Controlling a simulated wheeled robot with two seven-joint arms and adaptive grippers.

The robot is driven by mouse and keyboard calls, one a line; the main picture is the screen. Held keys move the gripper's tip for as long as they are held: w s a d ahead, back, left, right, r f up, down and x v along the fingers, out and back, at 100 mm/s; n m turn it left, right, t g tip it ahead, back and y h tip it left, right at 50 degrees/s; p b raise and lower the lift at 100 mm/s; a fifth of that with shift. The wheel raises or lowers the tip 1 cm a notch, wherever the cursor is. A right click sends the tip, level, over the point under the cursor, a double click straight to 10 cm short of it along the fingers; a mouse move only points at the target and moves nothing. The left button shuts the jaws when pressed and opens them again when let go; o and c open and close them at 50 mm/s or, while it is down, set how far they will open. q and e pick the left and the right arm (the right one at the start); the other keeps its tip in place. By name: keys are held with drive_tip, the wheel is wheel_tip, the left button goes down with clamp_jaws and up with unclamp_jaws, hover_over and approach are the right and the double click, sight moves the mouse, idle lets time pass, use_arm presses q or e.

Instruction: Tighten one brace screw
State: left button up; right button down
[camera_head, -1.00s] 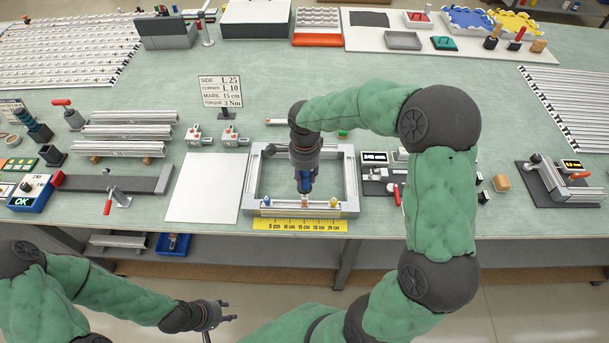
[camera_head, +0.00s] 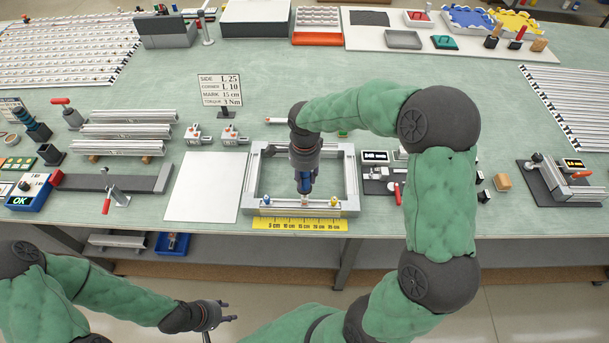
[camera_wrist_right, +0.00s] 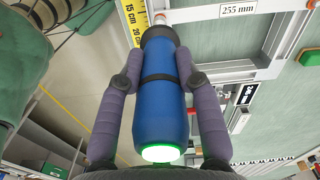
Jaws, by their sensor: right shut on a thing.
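A grey aluminium frame (camera_head: 352,180) lies on the bench in the middle. Along its near bar sit a blue piece (camera_head: 266,201), a pale piece (camera_head: 304,203) and a yellow piece (camera_head: 334,201). My right gripper (camera_head: 304,172) is over the frame, shut on a blue cylindrical driver (camera_wrist_right: 160,100), with a finger on each side. The driver's rear end glows green in the right wrist view. It points down by the pale middle piece; its tip contact with a screw is hidden. My left gripper (camera_head: 229,311) is empty, fingers apart, low in front of the bench.
A yellow ruler (camera_head: 300,224) lies along the frame's near side. A white sheet (camera_head: 203,187) is left of it, and a dark gauge fixture (camera_head: 380,183) is right. A sign (camera_head: 220,91) stands behind. A blue box reading OK (camera_head: 31,192) is at far left.

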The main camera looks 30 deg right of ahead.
drive_tip(key=shift+f+b, duration=0.5)
drive_tip(key=shift+f, duration=0.1)
drive_tip(key=shift+s+f, duration=0.2)
idle(1.5)
drive_tip(key=shift+r, duration=0.15)
drive_tip(key=shift+w+r+p, duration=0.15)
drive_tip(key=shift+r+p, duration=0.2)
drive_tip(key=shift+r, duration=0.05)
drive_tip(key=shift+r+p, duration=1.1)
drive_tip(key=shift+r, duration=1.05)
drive_tip(key=shift+w, duration=0.1)
